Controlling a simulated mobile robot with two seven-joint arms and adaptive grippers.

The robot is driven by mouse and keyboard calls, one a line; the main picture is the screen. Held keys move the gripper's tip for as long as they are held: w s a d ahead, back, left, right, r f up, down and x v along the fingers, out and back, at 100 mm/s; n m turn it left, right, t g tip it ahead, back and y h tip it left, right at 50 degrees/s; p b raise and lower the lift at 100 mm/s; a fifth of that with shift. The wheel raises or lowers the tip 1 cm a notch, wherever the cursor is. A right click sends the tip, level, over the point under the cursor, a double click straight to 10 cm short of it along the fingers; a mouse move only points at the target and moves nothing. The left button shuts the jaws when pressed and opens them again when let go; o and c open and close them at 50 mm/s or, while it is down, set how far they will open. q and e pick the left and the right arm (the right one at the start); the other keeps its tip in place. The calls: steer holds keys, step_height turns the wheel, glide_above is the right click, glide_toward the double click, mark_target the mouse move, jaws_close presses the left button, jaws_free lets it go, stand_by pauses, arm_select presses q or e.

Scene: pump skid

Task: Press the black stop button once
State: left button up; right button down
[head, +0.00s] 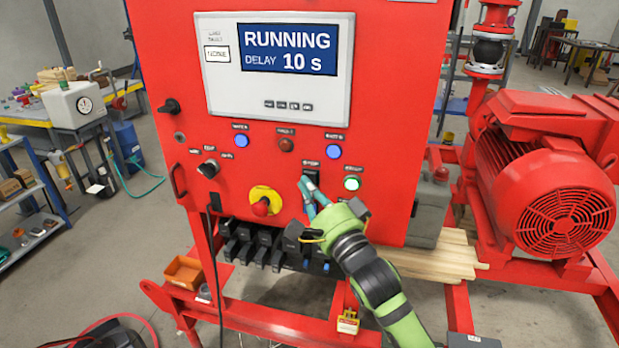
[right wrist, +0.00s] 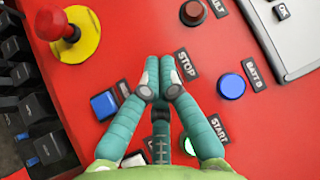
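The black stop button (head: 311,176) sits on the red control panel (head: 380,110), under a small label, between the yellow-backed red emergency knob and the lit green start button (head: 352,184). My right gripper (head: 307,186) has its teal fingertips right at the lower part of the stop button. In the right wrist view the fingertips (right wrist: 158,80) are together beside the STOP label (right wrist: 187,65), empty, and hide the button. I cannot tell whether they touch it. The panel screen (head: 288,50) reads RUNNING, DELAY 10 s. My left gripper is not in view.
The red emergency knob (head: 261,207) is left of my fingers. A blue square button (right wrist: 104,104) lies close to them in the right wrist view. Blue lamps (head: 334,152) and a dark red lamp (head: 286,145) are above. Black breakers (head: 262,247) are below.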

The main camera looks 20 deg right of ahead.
steer(key=shift+w+d, duration=0.25)
steer(key=shift+w, duration=0.05)
stand_by(0.9)
steer(key=shift+a, duration=0.1)
steer(key=shift+s+a+p, duration=0.4)
steer(key=shift+s, duration=0.3)
steer(key=shift+s+a+p, duration=0.4)
steer(key=shift+s+a, duration=0.3)
steer(key=shift+s, duration=0.35)
steer(key=shift+s+a+p, duration=0.35)
steer(key=shift+s+a, duration=0.35)
steer(key=shift+s, duration=0.3)
